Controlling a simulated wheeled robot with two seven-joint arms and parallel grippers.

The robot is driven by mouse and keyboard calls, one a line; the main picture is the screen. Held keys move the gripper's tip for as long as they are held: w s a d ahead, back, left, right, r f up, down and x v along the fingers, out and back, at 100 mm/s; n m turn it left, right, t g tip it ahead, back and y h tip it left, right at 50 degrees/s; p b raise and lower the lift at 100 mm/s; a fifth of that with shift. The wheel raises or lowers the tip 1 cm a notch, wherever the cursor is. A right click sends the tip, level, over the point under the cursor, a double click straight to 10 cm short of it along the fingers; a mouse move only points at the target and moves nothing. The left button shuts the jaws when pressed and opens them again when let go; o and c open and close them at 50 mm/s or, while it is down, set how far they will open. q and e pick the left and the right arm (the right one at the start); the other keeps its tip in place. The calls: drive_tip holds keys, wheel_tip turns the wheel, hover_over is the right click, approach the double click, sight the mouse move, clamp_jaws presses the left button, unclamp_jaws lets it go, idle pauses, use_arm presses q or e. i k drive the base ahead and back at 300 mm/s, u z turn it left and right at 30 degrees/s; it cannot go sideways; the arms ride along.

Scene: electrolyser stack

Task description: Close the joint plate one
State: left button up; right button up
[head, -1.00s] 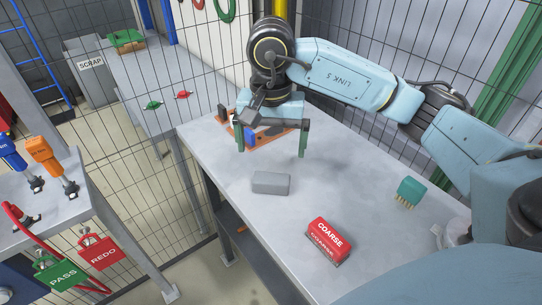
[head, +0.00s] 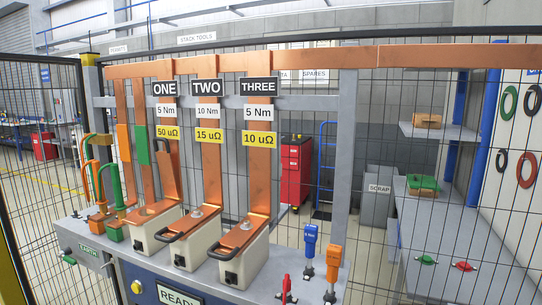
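Joint plate one (head: 170,178) is a copper plate under the ONE label (head: 165,88). It stands raised and tilted up from its pale block (head: 146,228), whose copper top shows a round opening (head: 149,210). Joint plate two (head: 192,220) and joint plate three (head: 242,233) lie down on their blocks, each with a bolt on top and a black handle at the front. Neither of my grippers is in this view, so what they hold cannot be seen.
A blue tool (head: 310,241), an orange tool (head: 333,262) and a red tool (head: 286,288) stand right of the joints. Green and orange cables (head: 103,184) rise at the left. A READY sign (head: 180,296) is on the front. Mesh fence stands behind.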

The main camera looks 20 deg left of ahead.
sight(164, 158)
drive_tip(key=u, duration=1.5)
